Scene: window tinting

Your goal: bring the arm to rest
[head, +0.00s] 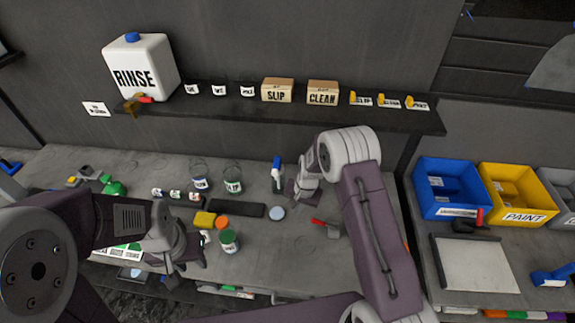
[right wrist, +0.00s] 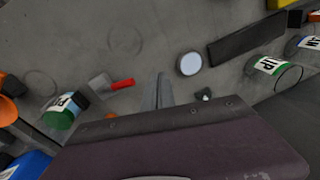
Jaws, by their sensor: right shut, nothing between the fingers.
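My right arm reaches over the bench from the lower right in the head view. Its gripper (head: 297,192) is above the bench, near an upright bottle with a blue top (head: 277,172). In the right wrist view the right gripper's fingers (right wrist: 162,85) are together with nothing between them. My left arm comes in from the left, and its gripper (head: 183,268) hangs low over the front of the bench. Its fingertips are too dark and small to tell whether they are apart. I see nothing held in it.
The grey bench (head: 290,250) holds a red-handled scraper (head: 325,228), a pale disc (head: 277,212), a dark bar (head: 238,209) and green-labelled jars (head: 229,241). Above is a shelf (head: 215,100) with a RINSE jug (head: 140,65). Blue (head: 448,190) and yellow bins (head: 515,195) stand right.

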